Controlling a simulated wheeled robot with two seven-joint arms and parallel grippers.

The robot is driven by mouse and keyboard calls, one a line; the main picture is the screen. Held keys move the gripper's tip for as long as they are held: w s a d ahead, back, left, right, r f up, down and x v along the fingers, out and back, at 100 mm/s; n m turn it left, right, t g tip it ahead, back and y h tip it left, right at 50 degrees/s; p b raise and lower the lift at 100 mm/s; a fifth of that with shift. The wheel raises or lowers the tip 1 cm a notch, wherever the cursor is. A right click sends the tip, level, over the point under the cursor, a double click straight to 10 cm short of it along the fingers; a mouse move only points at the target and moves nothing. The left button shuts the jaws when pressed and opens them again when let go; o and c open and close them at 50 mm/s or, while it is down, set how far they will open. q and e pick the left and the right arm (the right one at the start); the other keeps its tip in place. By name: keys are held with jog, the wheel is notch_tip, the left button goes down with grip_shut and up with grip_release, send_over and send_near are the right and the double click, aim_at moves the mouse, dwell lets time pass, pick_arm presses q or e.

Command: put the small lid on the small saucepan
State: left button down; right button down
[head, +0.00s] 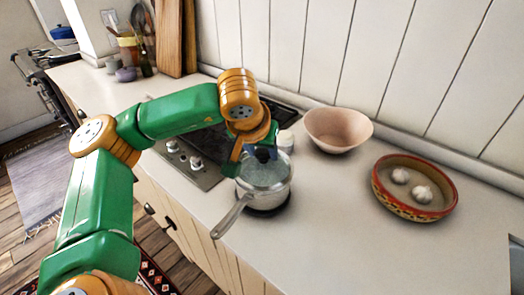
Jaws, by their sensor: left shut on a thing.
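The small saucepan (264,195) is a metal pan on the counter, its long handle pointing to the front left. The small lid (266,175) looks like clear glass with a dark knob. My left gripper (262,155) comes down from above and is shut on the lid by its knob. The lid is over the saucepan's mouth and looks roughly level. I cannot tell whether its rim touches the pan all round or hovers just above it. The fingers partly hide the knob. My right gripper is not in view.
A pinkish bowl (338,131) stands behind and to the right. A patterned round dish (380,195) holding garlic bulbs (421,194) is further right. A small white jar (286,140) stands just behind the pan. The cooktop (193,170) is to the left. The front right counter is clear.

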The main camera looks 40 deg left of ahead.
pick_arm(q)
jog(key=shift+f+b, duration=0.45)
jog(key=shift+f, duration=0.1)
jog(key=c, duration=0.6)
grip_release()
jog(key=shift+r, duration=0.1)
jog(key=p+v, duration=0.6)
jog(key=v, duration=0.5)
jog(key=shift+p, duration=0.3)
